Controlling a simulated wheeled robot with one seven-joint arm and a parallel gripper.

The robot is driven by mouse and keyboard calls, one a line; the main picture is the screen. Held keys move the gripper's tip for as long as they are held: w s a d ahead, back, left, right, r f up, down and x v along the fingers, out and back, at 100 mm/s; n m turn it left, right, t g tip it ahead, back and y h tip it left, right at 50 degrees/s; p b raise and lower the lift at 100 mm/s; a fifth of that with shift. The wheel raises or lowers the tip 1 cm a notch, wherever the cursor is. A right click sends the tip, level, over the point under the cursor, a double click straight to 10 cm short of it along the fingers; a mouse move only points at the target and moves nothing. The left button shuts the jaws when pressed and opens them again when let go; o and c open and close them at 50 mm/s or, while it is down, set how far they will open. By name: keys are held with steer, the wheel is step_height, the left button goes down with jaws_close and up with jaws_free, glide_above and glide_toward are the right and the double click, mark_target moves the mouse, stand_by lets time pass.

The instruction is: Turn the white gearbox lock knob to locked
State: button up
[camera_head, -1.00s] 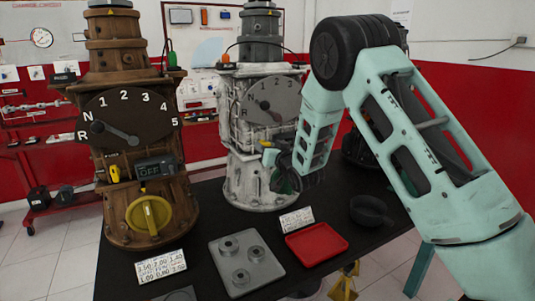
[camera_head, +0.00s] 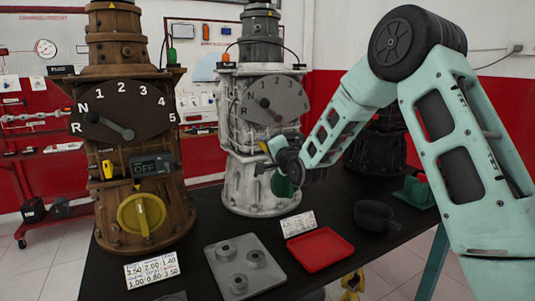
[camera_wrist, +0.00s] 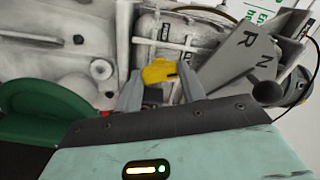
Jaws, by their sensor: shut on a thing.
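The white gearbox (camera_head: 240,190) stands in the middle of the table, with a grey dial (camera_head: 285,98) marked with R, N and numbers. My gripper (camera_head: 268,155) is at its front, just below the dial. In the wrist view my gripper (camera_wrist: 160,82) is shut on a small yellow knob (camera_wrist: 160,70) at the gearbox face. The yellow knob also shows in the head view (camera_head: 264,147). A green knob (camera_head: 284,186) lies lower on the gearbox, partly behind my gripper; it shows at the left in the wrist view (camera_wrist: 40,112). The yellow knob's turn position cannot be told.
A brown gearbox (camera_head: 115,205) with a yellow round knob (camera_head: 141,214) stands at left. A grey tray (camera_head: 222,284), a red tray (camera_head: 320,250) and a dark bowl (camera_head: 372,214) lie in front. A dark gearbox (camera_head: 378,150) stands behind my arm.

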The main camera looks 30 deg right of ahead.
steer(key=shift+m+b, duration=0.55)
steer(key=shift+m, duration=1.75)
steer(key=o, duration=1)
steer(key=s, duration=0.5)
steer(key=s+b, duration=0.1)
steer(key=s, duration=1.1)
steer(key=shift+s+d, duration=0.2)
steer(key=shift+d, duration=0.15)
